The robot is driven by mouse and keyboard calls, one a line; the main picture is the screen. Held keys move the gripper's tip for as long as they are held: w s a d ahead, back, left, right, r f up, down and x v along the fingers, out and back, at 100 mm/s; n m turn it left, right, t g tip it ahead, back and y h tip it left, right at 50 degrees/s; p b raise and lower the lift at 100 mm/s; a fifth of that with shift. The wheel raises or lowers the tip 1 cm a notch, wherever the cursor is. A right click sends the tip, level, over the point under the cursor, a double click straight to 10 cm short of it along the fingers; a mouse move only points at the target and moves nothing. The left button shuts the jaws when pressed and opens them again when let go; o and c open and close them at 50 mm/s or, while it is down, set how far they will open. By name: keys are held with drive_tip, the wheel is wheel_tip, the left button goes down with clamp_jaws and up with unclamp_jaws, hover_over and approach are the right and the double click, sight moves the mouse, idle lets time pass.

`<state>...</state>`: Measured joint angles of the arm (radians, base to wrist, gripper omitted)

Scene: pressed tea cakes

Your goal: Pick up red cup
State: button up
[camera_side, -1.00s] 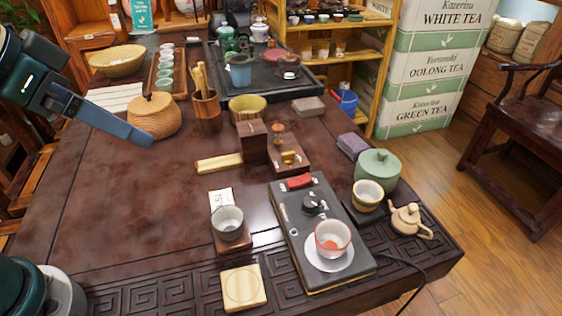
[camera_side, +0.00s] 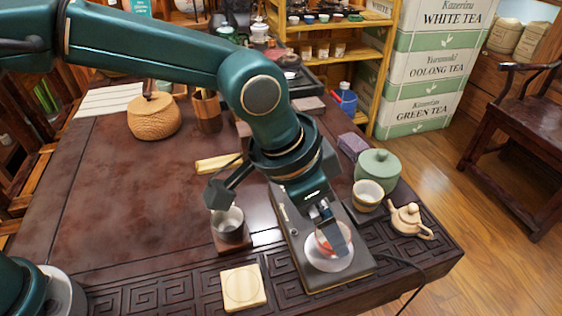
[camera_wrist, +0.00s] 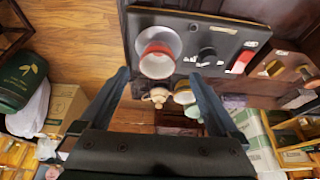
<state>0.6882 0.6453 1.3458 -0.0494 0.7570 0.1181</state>
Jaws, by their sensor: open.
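The red cup (camera_side: 322,246) stands upright on a round white plate (camera_side: 322,265), on the near end of a black scale-like device (camera_side: 298,262). My gripper (camera_side: 336,235) reaches down over it in the side view, and a finger hides part of the cup. In the wrist view the red cup (camera_wrist: 157,58) appears beyond the open fingertips of my gripper (camera_wrist: 160,78), roughly centred between them. The jaws are open and hold nothing. I cannot tell whether a finger touches the cup.
A grey cup (camera_side: 229,224) on a small stand and a square wooden coaster (camera_side: 243,288) are to the left. A yellow-banded cup (camera_side: 368,195), green lidded pot (camera_side: 378,171) and beige teapot (camera_side: 409,220) stand to the right. A dark cable runs along the front right.

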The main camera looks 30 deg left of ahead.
drive_tip(key=shift+s+d+f, duration=0.1)
drive_tip(key=shift+d+f, duration=0.15)
drive_tip(key=shift+f, duration=0.15)
drive_tip(key=shift+x, duration=2.15)
clamp_jaws()
drive_tip(key=shift+r, duration=0.1)
